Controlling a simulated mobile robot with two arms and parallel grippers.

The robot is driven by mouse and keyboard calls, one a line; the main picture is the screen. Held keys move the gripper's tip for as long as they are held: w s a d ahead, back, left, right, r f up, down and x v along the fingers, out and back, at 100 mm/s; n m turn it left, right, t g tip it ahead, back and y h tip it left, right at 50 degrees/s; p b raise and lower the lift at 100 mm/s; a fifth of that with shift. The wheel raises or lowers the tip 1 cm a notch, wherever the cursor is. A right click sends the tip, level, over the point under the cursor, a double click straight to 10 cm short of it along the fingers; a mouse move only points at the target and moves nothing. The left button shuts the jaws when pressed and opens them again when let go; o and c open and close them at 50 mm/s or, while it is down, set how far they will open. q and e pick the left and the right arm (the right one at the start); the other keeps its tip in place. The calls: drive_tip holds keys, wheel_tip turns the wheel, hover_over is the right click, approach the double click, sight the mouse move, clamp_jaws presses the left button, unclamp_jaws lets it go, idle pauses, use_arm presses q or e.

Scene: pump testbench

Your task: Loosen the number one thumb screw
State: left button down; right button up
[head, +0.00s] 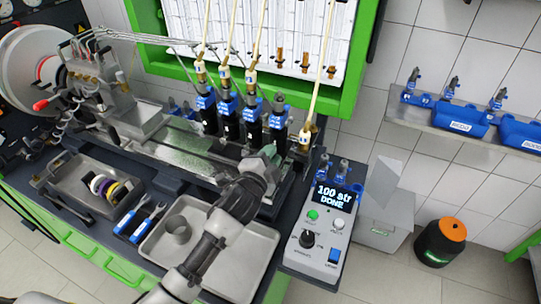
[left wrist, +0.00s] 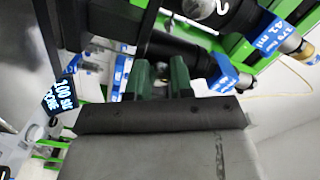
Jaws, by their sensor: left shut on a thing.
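Several black injectors with blue labels stand in a row on the bench. The rightmost injector (head: 278,118) has no hose on its top. My left gripper (head: 270,152) is at the lower front of this injector, its green fingers shut. In the left wrist view the two fingers (left wrist: 160,78) are close together in front of a black injector body (left wrist: 188,52) with a blue label (left wrist: 222,72). My right gripper is not in view.
A control box (head: 318,225) right of my arm shows "100 str DONE". A loose hose end (head: 305,138) hangs right of the injectors.

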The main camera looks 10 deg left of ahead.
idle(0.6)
use_arm(q)
drive_tip(key=c, duration=1)
unclamp_jaws()
drive_tip(key=shift+s+a+f, duration=0.1)
drive_tip(key=shift+s, duration=0.45)
drive_tip(key=b+v, duration=0.2)
drive_tip(key=v, duration=0.7)
drive_tip(key=shift+s, duration=0.35)
